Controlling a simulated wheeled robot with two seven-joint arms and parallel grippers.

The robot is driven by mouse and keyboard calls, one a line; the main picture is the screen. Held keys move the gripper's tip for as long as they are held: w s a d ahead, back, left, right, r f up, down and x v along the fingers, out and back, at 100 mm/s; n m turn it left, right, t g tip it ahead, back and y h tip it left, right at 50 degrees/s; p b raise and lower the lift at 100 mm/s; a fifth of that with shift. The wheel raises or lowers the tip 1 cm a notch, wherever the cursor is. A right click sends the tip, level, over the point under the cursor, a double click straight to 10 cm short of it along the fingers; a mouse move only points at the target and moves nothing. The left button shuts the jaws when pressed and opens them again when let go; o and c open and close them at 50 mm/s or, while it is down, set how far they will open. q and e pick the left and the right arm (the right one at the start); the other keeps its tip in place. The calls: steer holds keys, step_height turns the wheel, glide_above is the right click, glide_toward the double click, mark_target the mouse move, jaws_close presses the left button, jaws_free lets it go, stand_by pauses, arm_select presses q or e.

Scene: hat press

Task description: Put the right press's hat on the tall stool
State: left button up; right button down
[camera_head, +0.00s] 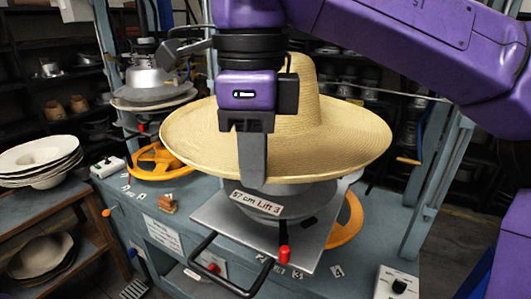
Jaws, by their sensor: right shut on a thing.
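The wide-brimmed straw hat (335,143) is above the right press (222,218), with its crown up and its brim roughly level. My right gripper (252,168) reaches down over the near side of the hat and is shut on its brim. The hat hides most of the press top below it, and I cannot tell whether it touches the press. I cannot make out the tall stool in this view. My left gripper is not in view.
A second press (151,92) stands on the same blue bench, back left. A wooden rack (60,208) at the left holds stacked pale hats (40,156). Orange handwheels (348,220), a black handle frame (228,285) and blue uprights (428,180) stand close around the hat.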

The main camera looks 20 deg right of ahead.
steer(key=s+a+r, duration=0.2)
steer(key=s+a, duration=0.5)
steer(key=a, duration=0.2)
steer(key=shift+s+a, duration=0.3)
steer(key=s+a, duration=0.5)
steer(key=a, duration=0.2)
steer(key=shift+s+a+b, duration=0.15)
steer(key=shift+s+b, duration=0.1)
steer(key=shift+b, duration=0.1)
steer(key=shift+f, duration=0.1)
